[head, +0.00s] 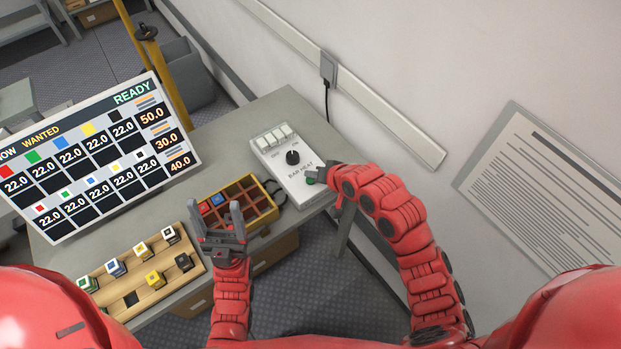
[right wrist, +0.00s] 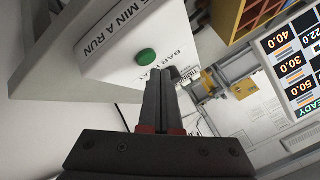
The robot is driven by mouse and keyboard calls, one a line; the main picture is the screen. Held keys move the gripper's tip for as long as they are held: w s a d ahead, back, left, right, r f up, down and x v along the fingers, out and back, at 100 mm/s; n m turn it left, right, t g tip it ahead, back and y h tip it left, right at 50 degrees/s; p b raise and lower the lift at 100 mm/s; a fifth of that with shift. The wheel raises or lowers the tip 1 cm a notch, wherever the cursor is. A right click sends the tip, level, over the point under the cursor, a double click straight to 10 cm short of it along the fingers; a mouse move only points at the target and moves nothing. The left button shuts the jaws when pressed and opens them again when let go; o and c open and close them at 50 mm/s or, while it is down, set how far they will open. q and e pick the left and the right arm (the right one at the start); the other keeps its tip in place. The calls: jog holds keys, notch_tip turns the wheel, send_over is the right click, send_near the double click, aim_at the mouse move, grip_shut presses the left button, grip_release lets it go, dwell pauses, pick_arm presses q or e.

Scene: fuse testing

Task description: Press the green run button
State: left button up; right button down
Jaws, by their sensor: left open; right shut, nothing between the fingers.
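The green run button (head: 311,181) sits on the near end of the white bar heat box (head: 284,158), which stands on the table's right part. In the right wrist view the button (right wrist: 147,57) shows whole, just beyond and left of the fingertips. My right gripper (head: 317,172) is shut and empty, with its tips close beside the button in the head view. In the right wrist view a gap shows between the right fingertips (right wrist: 160,72) and the button; I cannot tell its depth. My left gripper (head: 221,218) is open and empty, over the near edge of the compartment tray.
The box has a black knob (head: 292,157) and several white switches. The compartment tray (head: 266,222) holds a few coloured blocks. A wooden rack (head: 118,304) with several blocks stands at the near left. A display panel (head: 100,200) reads READY. The wall (head: 420,60) rises behind the table.

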jog(key=shift+f, duration=0.1)
dwell(0.4)
jog(key=shift+f+b, duration=0.3)
jog(key=shift+f+b, duration=0.3)
jog(key=shift+f, duration=0.1)
dwell(0.5)
dwell(0.4)
jog(key=shift+r+p, duration=0.45)
jog(key=shift+r, duration=0.35)
jog(key=shift+r+p, duration=1.4)
jog(key=shift+r, duration=1.15)
